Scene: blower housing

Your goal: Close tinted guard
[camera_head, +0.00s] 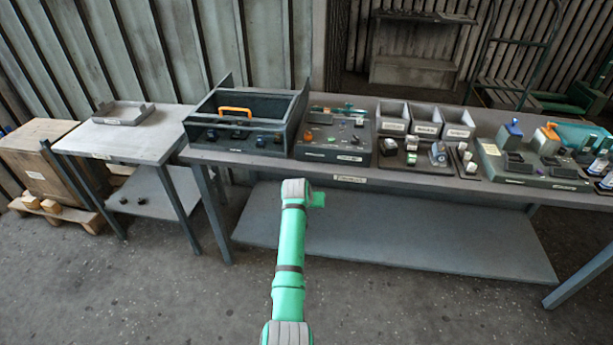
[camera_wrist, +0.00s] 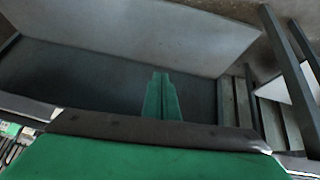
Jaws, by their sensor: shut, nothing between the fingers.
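A dark tinted guard (camera_head: 262,106) with an orange handle (camera_head: 236,110) sits in a grey housing (camera_head: 293,130) on the long bench, left of the middle. Its panel lies between the housing's side walls, behind and above a row of small dark and blue parts. I cannot tell its exact angle. My arm reaches forward in front of the bench, with its wrist below and to the right of the housing, apart from it. My gripper (camera_wrist: 160,78) shows as a shut, empty green pair of fingers in the wrist view. Its fingers are not clear in the head view.
A panel of controls (camera_head: 335,155) stands right of the housing, then grey bins (camera_head: 426,131) and small parts. A side table (camera_head: 130,140) with a tray (camera_head: 124,113) stands left. A lower shelf (camera_head: 400,240) runs under the bench. Floor in front is clear.

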